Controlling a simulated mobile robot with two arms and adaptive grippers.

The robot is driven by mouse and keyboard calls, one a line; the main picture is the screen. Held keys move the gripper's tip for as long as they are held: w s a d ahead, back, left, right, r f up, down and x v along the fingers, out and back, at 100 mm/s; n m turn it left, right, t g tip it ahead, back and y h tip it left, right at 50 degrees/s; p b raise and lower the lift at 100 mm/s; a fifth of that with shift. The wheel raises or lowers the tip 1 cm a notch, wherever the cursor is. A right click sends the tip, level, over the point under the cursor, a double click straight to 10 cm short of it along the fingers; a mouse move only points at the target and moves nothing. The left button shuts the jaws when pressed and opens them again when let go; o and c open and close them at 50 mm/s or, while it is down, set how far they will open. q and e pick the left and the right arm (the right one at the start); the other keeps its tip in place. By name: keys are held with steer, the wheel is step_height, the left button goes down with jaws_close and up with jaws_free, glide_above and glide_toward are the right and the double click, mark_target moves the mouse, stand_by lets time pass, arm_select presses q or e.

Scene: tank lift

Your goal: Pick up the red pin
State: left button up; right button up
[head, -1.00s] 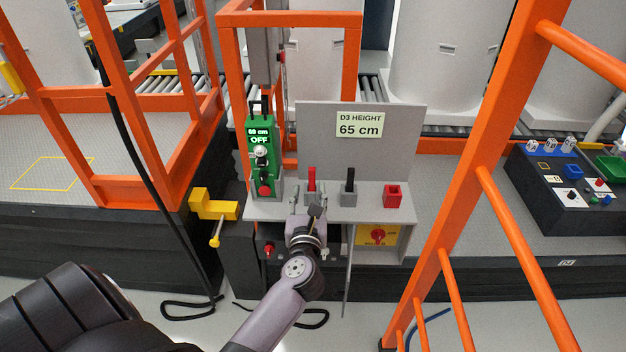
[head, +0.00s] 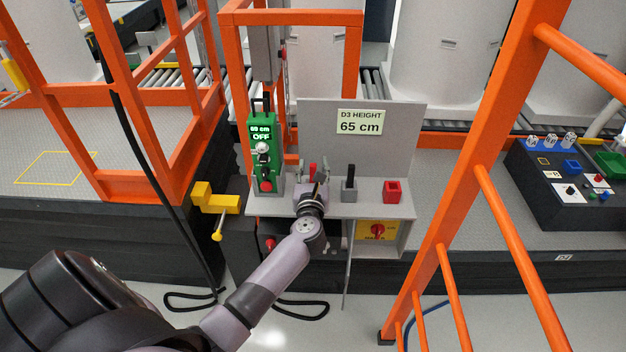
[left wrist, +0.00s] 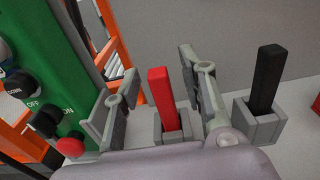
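The red pin (left wrist: 161,90) stands upright in a grey square holder (left wrist: 172,135) in the left wrist view. In the head view only its top (head: 312,167) shows behind my left gripper (head: 313,172). My left gripper (left wrist: 158,95) is open, with one finger on each side of the red pin. Gaps show between the pin and both fingers. My right gripper is not in view.
A black pin (head: 349,177) stands in its own holder just right of the left gripper. A red square holder (head: 392,191) is farther right. A green control box (head: 265,160) stands close on the left. A grey back panel (head: 390,125) rises behind.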

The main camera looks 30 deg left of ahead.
arm_select(q)
steer(key=shift+c, duration=0.3)
jaws_close()
stand_by(0.4)
